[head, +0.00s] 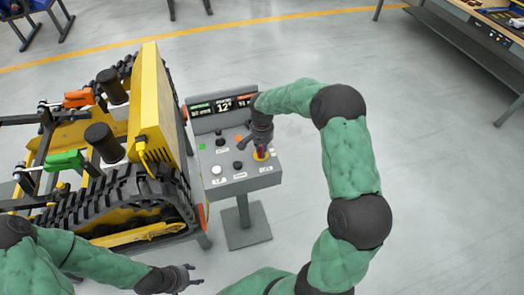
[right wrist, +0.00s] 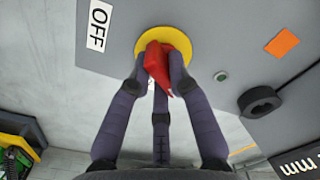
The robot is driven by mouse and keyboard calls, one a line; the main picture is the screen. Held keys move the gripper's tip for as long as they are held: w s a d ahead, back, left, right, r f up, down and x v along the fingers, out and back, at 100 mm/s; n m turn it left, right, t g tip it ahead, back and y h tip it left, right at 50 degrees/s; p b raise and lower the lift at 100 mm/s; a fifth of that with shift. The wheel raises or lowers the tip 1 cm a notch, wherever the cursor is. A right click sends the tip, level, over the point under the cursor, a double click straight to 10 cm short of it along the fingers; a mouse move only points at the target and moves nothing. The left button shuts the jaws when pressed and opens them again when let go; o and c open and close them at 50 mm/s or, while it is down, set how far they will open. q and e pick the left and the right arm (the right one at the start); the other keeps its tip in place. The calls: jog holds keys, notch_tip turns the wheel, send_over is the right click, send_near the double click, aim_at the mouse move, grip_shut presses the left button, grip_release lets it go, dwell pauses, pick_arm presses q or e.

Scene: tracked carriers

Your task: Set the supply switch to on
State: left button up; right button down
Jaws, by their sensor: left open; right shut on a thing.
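The supply switch is a red handle (right wrist: 170,62) on a round yellow plate (right wrist: 186,36) at the front right of a grey control panel (head: 226,176). A white OFF label (right wrist: 98,27) is left of the plate in the right wrist view; no ON label can be read. My right gripper (right wrist: 160,75) is shut on the red handle, its fingers on both sides of it and partly hiding it. In the head view this gripper (head: 261,147) covers most of the switch. My left gripper (head: 188,279) is open and empty, low in the picture, apart from the panel.
The panel has a display (head: 222,104), a green marker (head: 201,146), a white button (head: 216,170) and black knobs (head: 237,165). A yellow tracked carrier (head: 150,105) stands close on its left. A workbench (head: 470,30) is far right. Floor right of the panel is clear.

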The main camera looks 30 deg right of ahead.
jog(key=m+b, duration=0.2)
jog(key=m, duration=0.3)
jog(key=shift+s+a+m, duration=0.1)
jog(key=shift+a+m, duration=0.05)
jog(key=shift+m, duration=0.15)
jog(key=m+b, duration=0.1)
jog(key=m, duration=0.4)
jog(key=shift+a, duration=0.1)
jog(key=shift+m, duration=0.4)
jog(key=c, duration=1.1)
grip_release()
jog(key=shift+c, duration=0.2)
jog(key=shift+r, duration=0.1)
notch_tip(320, 180, up, 12)
